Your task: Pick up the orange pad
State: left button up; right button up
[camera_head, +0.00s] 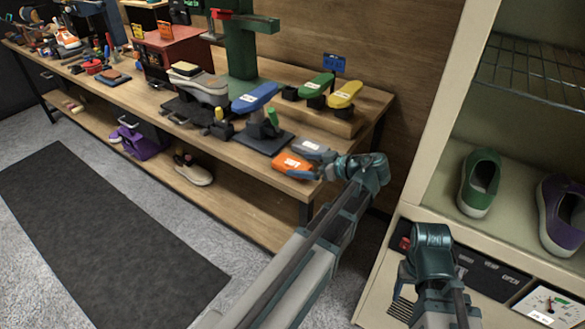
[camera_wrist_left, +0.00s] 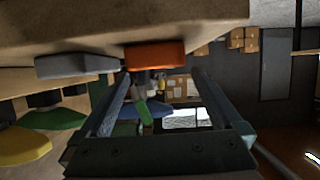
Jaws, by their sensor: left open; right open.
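The orange pad (camera_head: 294,165) lies near the right front end of the wooden workbench, beside a grey pad (camera_head: 311,147). My left gripper (camera_head: 325,166) is open at the pad's right side, with its fingers pointing toward it. In the left wrist view the orange pad (camera_wrist_left: 155,55) shows just beyond the fingertips, at the upper edge of the gap between the open fingers (camera_wrist_left: 160,78). It does not look gripped; whether a finger touches it I cannot tell. My right gripper (camera_head: 406,275) is open and empty, low in front of the shelf unit, its fingers partly hidden.
The workbench (camera_head: 262,168) carries a blue pad (camera_head: 255,97) on a stand, and green (camera_head: 316,85) and yellow (camera_head: 345,94) pads on a raised block. A shelf unit (camera_head: 432,180) with a green shoe (camera_head: 480,182) and a purple shoe (camera_head: 563,213) stands at right.

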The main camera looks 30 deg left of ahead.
aim_at(293, 164)
pick_arm(q)
jog(key=b+x, duration=0.2)
jog(key=x, duration=0.2)
jog(key=shift+w+a+f, duration=0.1)
jog(key=shift+a+f, duration=0.2)
jog(key=c, duration=1.3)
jog(key=shift+c, duration=0.2)
jog(key=shift+r, duration=0.15)
